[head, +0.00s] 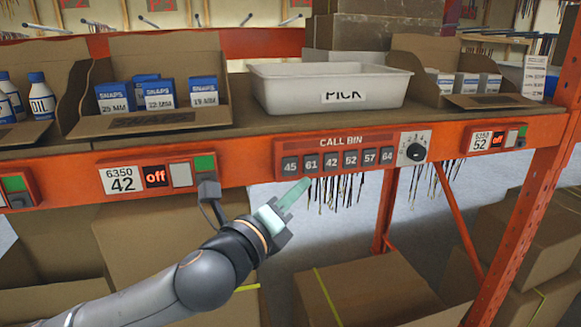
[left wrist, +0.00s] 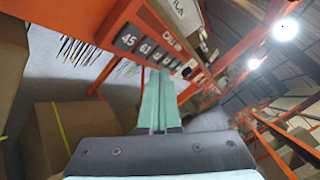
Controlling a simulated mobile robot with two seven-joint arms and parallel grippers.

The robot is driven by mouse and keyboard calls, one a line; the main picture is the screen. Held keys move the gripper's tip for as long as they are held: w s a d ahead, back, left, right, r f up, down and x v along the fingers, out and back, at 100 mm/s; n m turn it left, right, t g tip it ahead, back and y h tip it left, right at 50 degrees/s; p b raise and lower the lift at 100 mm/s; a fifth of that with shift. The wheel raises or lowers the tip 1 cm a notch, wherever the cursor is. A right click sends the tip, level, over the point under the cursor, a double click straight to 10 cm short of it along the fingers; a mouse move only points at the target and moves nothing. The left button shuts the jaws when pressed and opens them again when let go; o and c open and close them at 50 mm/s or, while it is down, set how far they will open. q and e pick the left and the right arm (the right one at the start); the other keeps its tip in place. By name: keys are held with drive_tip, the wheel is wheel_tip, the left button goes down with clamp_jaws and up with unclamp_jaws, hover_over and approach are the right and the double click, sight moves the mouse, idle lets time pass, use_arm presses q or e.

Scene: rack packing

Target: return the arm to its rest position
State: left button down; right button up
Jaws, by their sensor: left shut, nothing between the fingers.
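My left gripper (head: 294,197) is shut and empty, its pale green fingers together. In the head view it is in front of the rack's orange beam, just below the left part of the CALL BIN panel (head: 335,155). In the left wrist view the closed fingers (left wrist: 160,85) point toward the same panel (left wrist: 150,45) and its numbered buttons. I cannot tell whether the tips touch the panel. My left arm reaches in from the lower left of the head view. My right gripper is not in view.
A white PICK tote (head: 330,112) stands on the shelf between open cartons of blue boxes (head: 160,94) and white boxes (head: 465,83). A rotary knob (head: 416,151) is right of the panel. An orange upright (head: 525,215) stands at right.

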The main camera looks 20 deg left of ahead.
use_arm(q)
drive_tip(key=s+d+f+n+g, duration=0.1)
drive_tip(key=s+f+n+g, duration=0.15)
drive_tip(key=f+n, duration=0.75)
drive_tip(key=s+d+f+n+g, duration=0.1)
drive_tip(key=f+n+g, duration=0.2)
drive_tip(key=f, duration=1.3)
drive_tip(key=s+a+f+n+g, duration=0.1)
drive_tip(key=s+f+n, duration=0.5)
drive_tip(key=s+f, duration=0.4)
drive_tip(key=s+a+f+n+g+y, duration=0.1)
drive_tip(key=s+a+f+n+g, duration=0.1)
drive_tip(key=s+f+n, duration=0.5)
wheel_tip(320, 180, down, 6)
drive_tip(key=s, duration=0.3)
drive_tip(key=shift+a+n+y, duration=0.2)
drive_tip(key=shift+n+y, duration=0.1)
